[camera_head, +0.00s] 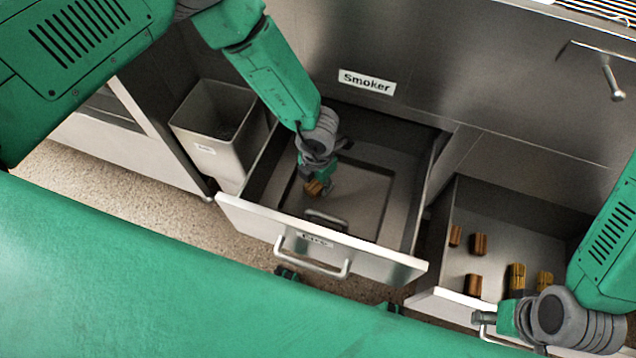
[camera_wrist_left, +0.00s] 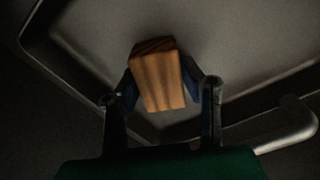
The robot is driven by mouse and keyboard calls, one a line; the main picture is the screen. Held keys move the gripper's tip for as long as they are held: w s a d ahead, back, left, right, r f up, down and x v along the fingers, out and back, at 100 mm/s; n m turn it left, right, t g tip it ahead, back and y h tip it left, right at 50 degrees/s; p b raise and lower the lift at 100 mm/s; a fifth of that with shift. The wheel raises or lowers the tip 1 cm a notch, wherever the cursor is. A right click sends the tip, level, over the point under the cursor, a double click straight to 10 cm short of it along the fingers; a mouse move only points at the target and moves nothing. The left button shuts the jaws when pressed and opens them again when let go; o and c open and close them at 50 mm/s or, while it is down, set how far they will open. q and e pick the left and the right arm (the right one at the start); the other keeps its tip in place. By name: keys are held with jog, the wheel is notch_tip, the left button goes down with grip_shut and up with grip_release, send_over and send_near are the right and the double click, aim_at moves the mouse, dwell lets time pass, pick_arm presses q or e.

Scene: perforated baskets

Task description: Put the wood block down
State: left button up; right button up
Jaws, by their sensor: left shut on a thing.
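The wood block (camera_head: 314,188) is a small brown piece held by my left gripper (camera_head: 322,184) inside the open drawer (camera_head: 322,240) under the "Smoker" label. In the left wrist view the block (camera_wrist_left: 158,78) sits between the two fingers of my left gripper (camera_wrist_left: 165,88), which are shut on it. Behind it is the grey recessed drawer floor; I cannot tell whether the block touches it. My right gripper (camera_head: 486,318) is at the lower right, by the front of the second drawer; its fingers are too small to judge.
The second open drawer (camera_head: 448,296) at the right holds several wood blocks (camera_head: 478,244). A grey bin (camera_head: 212,125) stands left of the smoker drawer.

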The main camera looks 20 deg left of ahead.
pick_arm(q)
jog(key=shift+f, duration=0.1)
jog(key=o, duration=1.2)
jog(key=shift+f, duration=0.1)
jog(key=shift+c, duration=0.2)
notch_tip(320, 180, up, 12)
jog(key=p, duration=0.3)
jog(key=shift+p, duration=0.4)
jog(key=shift+r, duration=0.25)
